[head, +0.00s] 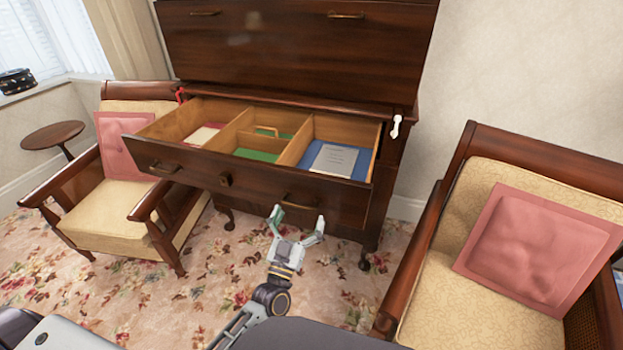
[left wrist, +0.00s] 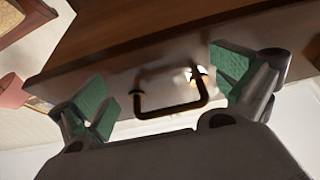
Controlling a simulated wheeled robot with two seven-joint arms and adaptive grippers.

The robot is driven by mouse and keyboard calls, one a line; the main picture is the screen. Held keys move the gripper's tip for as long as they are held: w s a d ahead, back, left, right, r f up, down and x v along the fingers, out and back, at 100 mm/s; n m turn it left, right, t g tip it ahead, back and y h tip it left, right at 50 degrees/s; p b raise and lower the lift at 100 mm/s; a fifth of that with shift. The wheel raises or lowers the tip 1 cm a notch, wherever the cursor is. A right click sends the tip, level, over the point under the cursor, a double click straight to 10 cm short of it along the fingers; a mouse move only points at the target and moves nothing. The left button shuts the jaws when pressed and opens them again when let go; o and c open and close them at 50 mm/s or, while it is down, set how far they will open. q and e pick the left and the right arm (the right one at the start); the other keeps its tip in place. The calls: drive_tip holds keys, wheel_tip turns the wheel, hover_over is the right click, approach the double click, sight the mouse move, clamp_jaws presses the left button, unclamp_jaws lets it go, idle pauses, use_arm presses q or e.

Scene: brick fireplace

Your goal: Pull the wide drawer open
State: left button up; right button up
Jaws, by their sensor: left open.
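The wide drawer (head: 255,188) of the dark wooden cabinet stands open, pulled well out from the cabinet body. Inside are wooden dividers, a blue item with a paper on it, green lining and a pale red item. Its front has a left handle (head: 165,168) and a right handle (head: 299,202). My left gripper (head: 298,218) is open just in front of the right handle. In the left wrist view the dark bail handle (left wrist: 170,100) lies between the spread green-padded fingers (left wrist: 165,90), apart from both. My right gripper is not in view.
An armchair with a pink cushion (head: 126,146) stands close to the drawer's left side. Another armchair (head: 541,246) stands at the right. A small round table (head: 53,136) is at the far left. Patterned carpet (head: 190,295) lies clear in front of the drawer.

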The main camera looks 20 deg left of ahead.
sight(306, 195)
use_arm(q)
drive_tip(key=x, duration=0.6)
drive_tip(key=shift+w+r, duration=0.1)
drive_tip(key=shift+r, duration=0.05)
drive_tip(key=shift+x, duration=3.05)
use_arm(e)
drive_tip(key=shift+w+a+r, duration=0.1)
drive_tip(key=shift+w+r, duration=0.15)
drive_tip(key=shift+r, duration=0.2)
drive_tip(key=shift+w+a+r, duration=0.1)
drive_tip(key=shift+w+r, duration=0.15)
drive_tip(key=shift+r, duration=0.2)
use_arm(q)
drive_tip(key=shift+r, duration=0.1)
drive_tip(key=shift+c, duration=0.4)
drive_tip(key=c, duration=1.1)
drive_tip(key=shift+s, duration=0.2)
